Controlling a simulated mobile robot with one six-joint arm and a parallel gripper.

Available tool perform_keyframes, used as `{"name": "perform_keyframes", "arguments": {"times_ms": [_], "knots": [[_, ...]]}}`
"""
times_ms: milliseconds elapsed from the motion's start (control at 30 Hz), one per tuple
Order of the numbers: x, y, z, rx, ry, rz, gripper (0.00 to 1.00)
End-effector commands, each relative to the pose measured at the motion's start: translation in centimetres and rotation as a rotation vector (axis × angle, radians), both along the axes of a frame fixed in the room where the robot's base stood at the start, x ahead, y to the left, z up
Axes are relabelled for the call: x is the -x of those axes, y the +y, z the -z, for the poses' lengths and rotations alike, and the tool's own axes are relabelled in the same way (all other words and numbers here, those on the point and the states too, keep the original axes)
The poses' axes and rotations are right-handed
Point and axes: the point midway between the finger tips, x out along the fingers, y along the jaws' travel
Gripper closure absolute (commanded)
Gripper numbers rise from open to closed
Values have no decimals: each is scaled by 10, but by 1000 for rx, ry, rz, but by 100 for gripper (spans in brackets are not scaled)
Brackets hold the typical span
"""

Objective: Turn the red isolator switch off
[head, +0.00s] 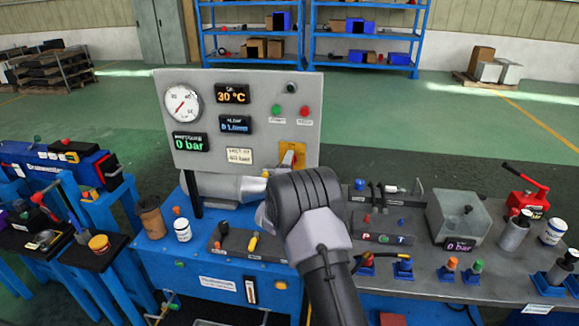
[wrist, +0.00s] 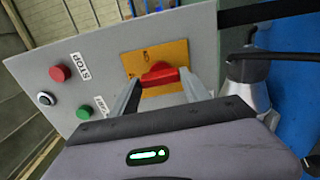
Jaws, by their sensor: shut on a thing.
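The red isolator switch (wrist: 158,74) is a red handle on a yellow plate (wrist: 172,50) on the grey panel. In the wrist view my gripper (wrist: 160,82) has one finger on each side of the handle and is shut on it. The handle lies roughly across the wrist picture. My arm hides most of the gripper there. The marks on the plate are too small to read surely.
The panel (head: 260,105) also carries a red button (head: 304,111), a green button (head: 277,111), a gauge (head: 182,104) and displays. Below, the blue bench (head: 210,270) holds a jar (head: 182,230) and tools. A grey bench with several items is to the right.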

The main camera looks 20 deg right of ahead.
Motion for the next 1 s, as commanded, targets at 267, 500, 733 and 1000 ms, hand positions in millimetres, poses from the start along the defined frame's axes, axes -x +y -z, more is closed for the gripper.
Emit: {"name": "perform_keyframes", "arguments": {"times_ms": [267, 500, 733, 1000], "knots": [[0, 0, 0, 1, 1, 0, 24], [2, 2, 0, 1, 1, 0, 24], [44, 30, -2, 0, 5, -2, 24], [115, 79, -1, 1, 3, -3, 24]]}}
